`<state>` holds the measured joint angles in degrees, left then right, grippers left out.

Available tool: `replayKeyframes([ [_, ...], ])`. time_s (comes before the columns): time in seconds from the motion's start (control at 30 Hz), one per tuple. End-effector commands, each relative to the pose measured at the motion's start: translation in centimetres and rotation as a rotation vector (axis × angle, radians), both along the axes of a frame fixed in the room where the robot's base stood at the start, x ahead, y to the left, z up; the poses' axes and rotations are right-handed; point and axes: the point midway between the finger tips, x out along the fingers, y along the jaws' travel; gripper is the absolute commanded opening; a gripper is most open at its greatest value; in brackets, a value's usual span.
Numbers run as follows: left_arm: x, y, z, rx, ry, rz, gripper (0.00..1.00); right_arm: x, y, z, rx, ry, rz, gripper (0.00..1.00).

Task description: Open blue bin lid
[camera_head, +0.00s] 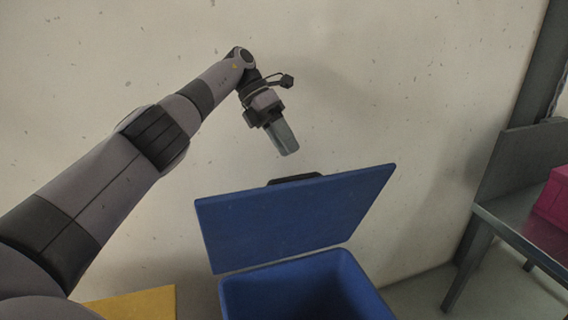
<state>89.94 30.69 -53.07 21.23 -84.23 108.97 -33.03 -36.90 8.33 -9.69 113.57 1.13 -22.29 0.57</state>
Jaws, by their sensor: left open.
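The blue bin (300,292) stands at the lower middle of the head view, its front cut off by the bottom edge. Its blue lid (295,218) is raised and tilted up at the back, so the bin's mouth is uncovered. A dark handle (294,179) shows behind the lid's upper edge. My left gripper (287,148) hangs above the lid's upper edge, fingers pointing down, apart from the lid and empty. It is seen side-on, so the gap between its fingers is hard to see. My right gripper is out of view.
A pale wall (400,80) stands close behind the bin. At the right is a grey metal table (520,230) with a pink box (555,197) on it. A yellow flat surface (140,303) lies at the lower left. Bare floor shows between bin and table.

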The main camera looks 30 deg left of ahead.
Motion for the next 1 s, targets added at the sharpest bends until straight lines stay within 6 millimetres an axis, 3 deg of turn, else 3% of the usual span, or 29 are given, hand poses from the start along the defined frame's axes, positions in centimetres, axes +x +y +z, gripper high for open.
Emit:
replayKeyframes([
  [0.03, 0.1, -0.1, 2.0, 0.000, -0.002, 0.001, 0.42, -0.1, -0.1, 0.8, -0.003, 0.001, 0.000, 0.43],
  [0.1, 0.0, -0.1, 3.8, 0.000, -0.002, 0.001, 0.42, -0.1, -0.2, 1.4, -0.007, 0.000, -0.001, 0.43],
  [0.4, 0.0, -0.1, 8.5, 0.000, 0.000, 0.000, 0.42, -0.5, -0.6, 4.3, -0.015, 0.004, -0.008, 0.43],
  [0.7, 0.0, -0.1, 11.1, 0.000, 0.000, -0.001, 0.42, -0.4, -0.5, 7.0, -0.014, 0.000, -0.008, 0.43],
  [1.0, 0.0, -0.1, 11.5, 0.000, -0.001, -0.001, 0.42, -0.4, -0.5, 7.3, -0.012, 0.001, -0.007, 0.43],
])
